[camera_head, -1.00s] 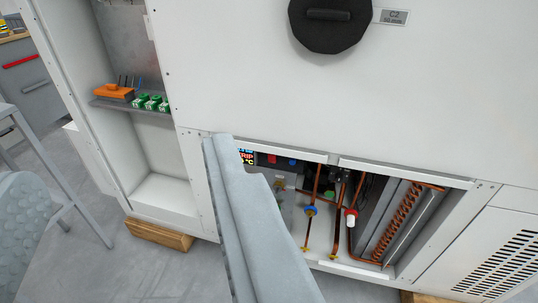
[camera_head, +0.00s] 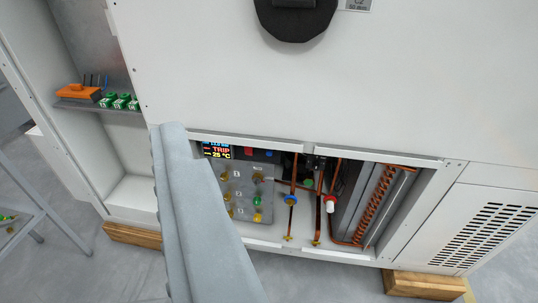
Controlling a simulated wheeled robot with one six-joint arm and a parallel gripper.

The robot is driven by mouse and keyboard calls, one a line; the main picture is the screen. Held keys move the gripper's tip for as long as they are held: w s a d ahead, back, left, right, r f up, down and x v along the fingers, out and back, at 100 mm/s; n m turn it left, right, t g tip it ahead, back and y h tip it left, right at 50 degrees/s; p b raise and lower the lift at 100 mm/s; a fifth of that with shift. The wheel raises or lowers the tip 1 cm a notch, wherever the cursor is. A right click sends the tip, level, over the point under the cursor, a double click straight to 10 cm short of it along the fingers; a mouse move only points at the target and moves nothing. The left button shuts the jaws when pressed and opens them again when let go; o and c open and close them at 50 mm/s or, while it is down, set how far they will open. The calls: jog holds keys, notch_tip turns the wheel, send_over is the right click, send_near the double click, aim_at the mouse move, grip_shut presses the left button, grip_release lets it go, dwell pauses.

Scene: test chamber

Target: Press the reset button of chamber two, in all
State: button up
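The chamber is a white cabinet (camera_head: 330,90) with an open compartment low on its front. At the left inside it, a small display (camera_head: 215,152) reads TRIP and 25 °C. Beside the display are a red part (camera_head: 248,151) and a blue part (camera_head: 268,154). Below sits a grey panel (camera_head: 226,183) with several yellowish parts and a green one (camera_head: 258,203). I cannot tell which part is the reset button. A long light grey form (camera_head: 205,225) stands in front of the compartment's left edge and hides part of it; I cannot tell what it is. My gripper is not recognisable in view.
A shelf (camera_head: 95,105) holds an orange item and green blocks. Wooden blocks (camera_head: 425,285) support the cabinet. A metal frame (camera_head: 50,190) stands left.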

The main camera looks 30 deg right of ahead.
grip_shut()
dwell(1.5)
